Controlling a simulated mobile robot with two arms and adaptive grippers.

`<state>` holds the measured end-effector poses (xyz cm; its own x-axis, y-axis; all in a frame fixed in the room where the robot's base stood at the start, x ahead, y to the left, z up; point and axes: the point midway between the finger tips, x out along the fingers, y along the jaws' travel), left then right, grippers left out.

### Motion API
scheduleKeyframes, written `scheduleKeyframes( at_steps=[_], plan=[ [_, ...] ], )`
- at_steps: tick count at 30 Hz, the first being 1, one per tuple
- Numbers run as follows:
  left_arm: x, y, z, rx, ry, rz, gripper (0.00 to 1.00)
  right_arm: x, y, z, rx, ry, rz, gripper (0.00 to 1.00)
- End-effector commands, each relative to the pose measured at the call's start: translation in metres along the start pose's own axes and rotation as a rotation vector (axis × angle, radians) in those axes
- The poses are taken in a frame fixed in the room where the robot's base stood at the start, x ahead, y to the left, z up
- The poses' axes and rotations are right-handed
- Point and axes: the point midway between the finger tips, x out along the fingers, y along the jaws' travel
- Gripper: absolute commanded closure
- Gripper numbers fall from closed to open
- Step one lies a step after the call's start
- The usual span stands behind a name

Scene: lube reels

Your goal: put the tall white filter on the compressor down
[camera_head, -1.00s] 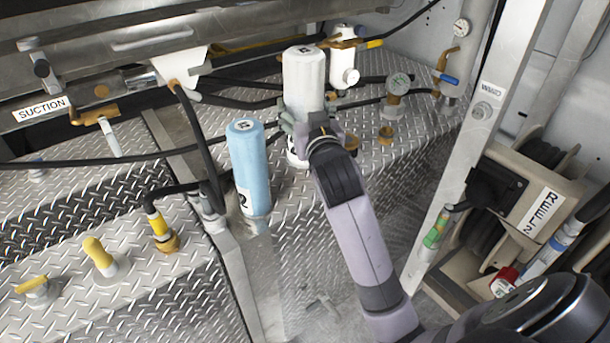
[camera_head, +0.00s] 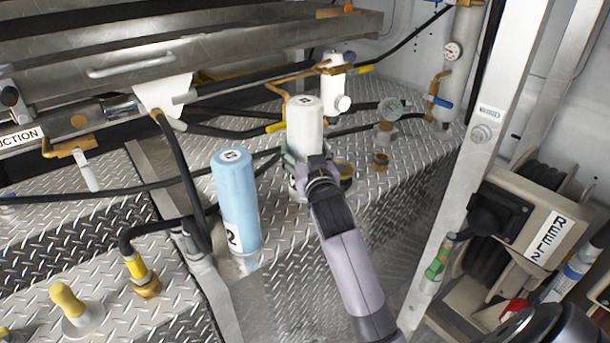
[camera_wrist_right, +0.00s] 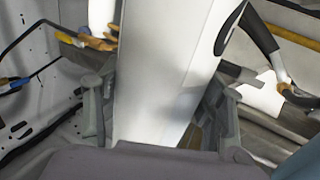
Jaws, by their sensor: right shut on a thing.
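The tall white filter (camera_head: 304,122) stands upright over the diamond-plate compressor deck (camera_head: 275,225), near its right part. My right gripper (camera_head: 308,160) is shut around the filter's lower part, coming in from the front. In the right wrist view the white filter (camera_wrist_right: 165,75) fills the middle between my two fingers (camera_wrist_right: 165,120). The gripper hides part of the filter's lower end, so I cannot tell whether its base touches the deck. My left gripper is not in view.
A tall blue filter (camera_head: 237,200) stands left of the white one. Black hoses cross the deck. The REEL 2 box (camera_head: 530,225) is at right.

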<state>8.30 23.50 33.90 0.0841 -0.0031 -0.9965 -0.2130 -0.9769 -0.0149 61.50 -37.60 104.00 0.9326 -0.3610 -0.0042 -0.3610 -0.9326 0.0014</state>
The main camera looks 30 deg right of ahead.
Motion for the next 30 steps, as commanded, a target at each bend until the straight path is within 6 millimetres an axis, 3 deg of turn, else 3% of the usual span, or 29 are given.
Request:
scheduleKeyframes(
  at_steps=[15, 27, 28, 30],
  plan=[
    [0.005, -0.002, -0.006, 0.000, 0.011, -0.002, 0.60, 0.000, 0.000, 0.058, 0.002, 0.005, 0.000, 0.80],
    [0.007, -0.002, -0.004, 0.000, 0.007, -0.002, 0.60, 0.000, 0.000, 0.063, 0.002, 0.006, -0.001, 0.80],
    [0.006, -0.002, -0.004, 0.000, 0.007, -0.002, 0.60, 0.000, 0.000, 0.064, 0.001, 0.002, 0.000, 0.34],
    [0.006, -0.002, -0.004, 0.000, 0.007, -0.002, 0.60, 0.000, 0.000, 0.064, 0.001, 0.002, 0.000, 0.29]
  ],
)
